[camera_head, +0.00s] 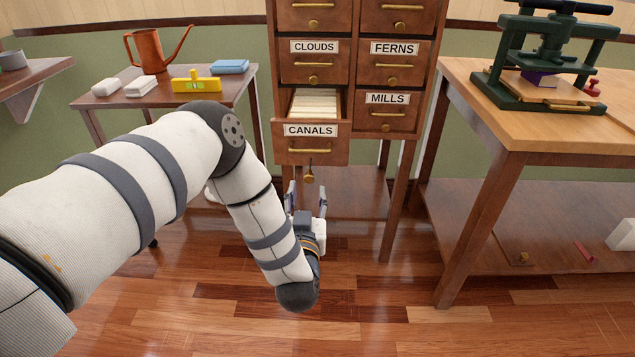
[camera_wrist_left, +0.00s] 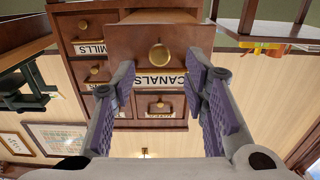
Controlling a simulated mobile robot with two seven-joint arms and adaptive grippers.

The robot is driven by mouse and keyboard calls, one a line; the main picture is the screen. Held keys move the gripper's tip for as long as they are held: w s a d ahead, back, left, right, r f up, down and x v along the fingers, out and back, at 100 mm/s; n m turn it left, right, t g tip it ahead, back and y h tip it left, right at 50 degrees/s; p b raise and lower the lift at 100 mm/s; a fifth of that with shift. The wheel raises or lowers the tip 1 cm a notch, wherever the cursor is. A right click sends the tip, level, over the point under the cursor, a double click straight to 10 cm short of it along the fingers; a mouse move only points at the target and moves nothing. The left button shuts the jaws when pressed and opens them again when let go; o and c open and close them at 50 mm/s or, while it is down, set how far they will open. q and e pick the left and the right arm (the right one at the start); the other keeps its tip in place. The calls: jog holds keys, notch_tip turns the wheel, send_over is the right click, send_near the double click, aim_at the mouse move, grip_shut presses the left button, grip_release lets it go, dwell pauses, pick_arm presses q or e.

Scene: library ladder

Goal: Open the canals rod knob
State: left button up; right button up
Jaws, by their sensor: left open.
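The CANALS drawer (camera_head: 318,150) is pulled partly out of the wooden cabinet and shows pale cards inside. The brass rod knob (camera_head: 309,177) hangs on a short rod below the drawer. It also shows in the upside-down left wrist view as a round brass disc (camera_wrist_left: 159,55), beyond the fingertips and between their lines. My left gripper (camera_head: 307,197) is open and empty, pointing up just below the knob, with purple pads on its fingers (camera_wrist_left: 160,78). I see no contact with the knob. My right gripper is not in view.
Closed drawers labelled CLOUDS (camera_head: 314,66), FERNS (camera_head: 395,74) and MILLS (camera_head: 388,110) surround the open one. A side table (camera_head: 165,100) with a copper watering can (camera_head: 150,55) stands left. A workbench (camera_head: 560,125) with a green press (camera_head: 545,60) stands right.

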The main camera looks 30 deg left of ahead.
aim_at(309, 180)
pick_arm(q)
jog(key=x, duration=0.6)
jog(key=shift+w+b, duration=0.2)
jog(key=shift+b, duration=0.15)
grip_shut()
